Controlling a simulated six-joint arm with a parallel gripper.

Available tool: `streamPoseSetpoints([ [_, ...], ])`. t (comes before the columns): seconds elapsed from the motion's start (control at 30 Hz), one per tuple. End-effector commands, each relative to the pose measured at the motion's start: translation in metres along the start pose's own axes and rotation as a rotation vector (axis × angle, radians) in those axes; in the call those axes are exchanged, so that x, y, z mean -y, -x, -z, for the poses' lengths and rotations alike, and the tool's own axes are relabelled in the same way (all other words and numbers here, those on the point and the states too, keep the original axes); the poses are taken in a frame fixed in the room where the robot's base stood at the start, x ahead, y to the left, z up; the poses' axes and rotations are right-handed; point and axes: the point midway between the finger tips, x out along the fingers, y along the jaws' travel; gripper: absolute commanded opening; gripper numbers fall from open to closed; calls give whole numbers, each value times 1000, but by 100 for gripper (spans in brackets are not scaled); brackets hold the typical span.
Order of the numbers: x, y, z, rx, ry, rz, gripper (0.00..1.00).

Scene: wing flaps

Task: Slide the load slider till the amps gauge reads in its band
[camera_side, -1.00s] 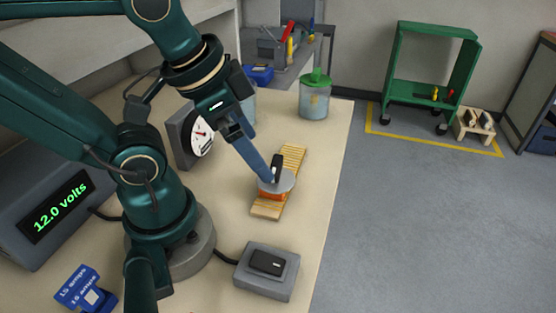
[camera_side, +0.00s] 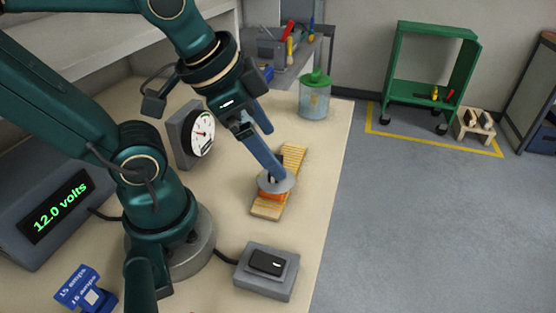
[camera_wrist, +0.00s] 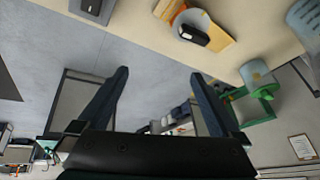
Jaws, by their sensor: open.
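The load slider (camera_side: 276,187) is a grey disc over an orange band with a black knob, on a pale wooden ribbed board (camera_side: 268,210). In the wrist view the slider (camera_wrist: 183,30) and its knob lie beyond my fingertips, at the top. My gripper (camera_side: 278,155) is open, its blue fingers reaching down toward the slider. One fingertip overlaps the knob in the side view; contact cannot be told. In the wrist view nothing is between the fingers (camera_wrist: 160,75). The amps gauge (camera_side: 203,133) has a white dial and a red needle; its exact reading is too small to tell.
A blue card (camera_side: 76,289) reads 15 amps and 16 amps. A meter (camera_side: 56,207) shows 12.0 volts. A grey switch box (camera_side: 267,270) stands at the bench front. A green-lidded bin (camera_side: 314,97) stands behind the board. The bench's right edge runs close beside the board.

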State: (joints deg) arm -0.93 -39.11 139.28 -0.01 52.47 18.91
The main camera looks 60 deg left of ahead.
Motion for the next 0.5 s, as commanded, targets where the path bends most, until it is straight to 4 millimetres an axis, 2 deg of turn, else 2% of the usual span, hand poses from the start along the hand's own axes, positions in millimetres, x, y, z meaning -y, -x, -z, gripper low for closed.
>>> streamPoseSetpoints([
  [0.27,30,-27,13,177,-301,-50,100],
  [0.5,61,-66,5,335,-408,-165,100],
])
